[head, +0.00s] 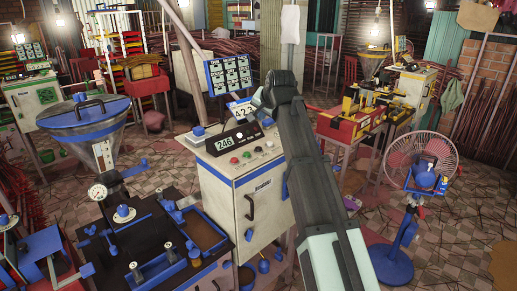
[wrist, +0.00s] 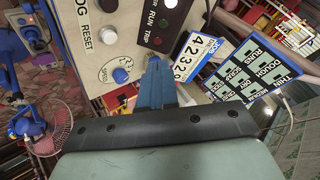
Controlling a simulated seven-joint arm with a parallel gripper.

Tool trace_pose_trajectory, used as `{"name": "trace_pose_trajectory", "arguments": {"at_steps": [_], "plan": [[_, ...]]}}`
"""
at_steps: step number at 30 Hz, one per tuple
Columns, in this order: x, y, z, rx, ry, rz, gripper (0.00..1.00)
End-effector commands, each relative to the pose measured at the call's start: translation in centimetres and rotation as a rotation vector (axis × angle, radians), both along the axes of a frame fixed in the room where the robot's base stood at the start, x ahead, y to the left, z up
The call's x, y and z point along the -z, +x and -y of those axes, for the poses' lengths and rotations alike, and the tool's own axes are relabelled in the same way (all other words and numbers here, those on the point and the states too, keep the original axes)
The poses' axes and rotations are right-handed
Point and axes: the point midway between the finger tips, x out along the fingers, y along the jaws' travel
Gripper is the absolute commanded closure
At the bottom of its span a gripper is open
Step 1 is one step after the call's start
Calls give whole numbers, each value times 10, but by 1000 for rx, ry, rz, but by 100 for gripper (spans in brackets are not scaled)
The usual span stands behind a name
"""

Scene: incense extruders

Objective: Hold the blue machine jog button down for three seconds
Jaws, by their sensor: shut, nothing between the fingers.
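The blue-trimmed machine's pale cabinet (head: 235,205) stands at the middle in the head view, with a sloped button panel on top. In the wrist view the panel (wrist: 140,85) fills the upper left. I cannot tell whether the tips touch the panel.
A numbered card (wrist: 193,57) and a dark label board (wrist: 268,62) stand close to the right of my fingers in the wrist view. In the head view a blue-rimmed hopper (head: 85,115) stands left, a dark workbench (head: 150,235) in front, and a fan (head: 420,165) right.

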Motion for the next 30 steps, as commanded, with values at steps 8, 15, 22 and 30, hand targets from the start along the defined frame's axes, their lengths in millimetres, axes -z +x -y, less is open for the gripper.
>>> {"name": "trace_pose_trajectory", "arguments": {"at_steps": [8, 15, 22, 30], "plan": [[-2, -4, -7, -6, 13, -6, 100], [0, -4, -7, -5, 13, -5, 100], [16, -4, -6, -5, 12, -8, 100], [48, -5, -6, -5, 12, -8, 100]]}}
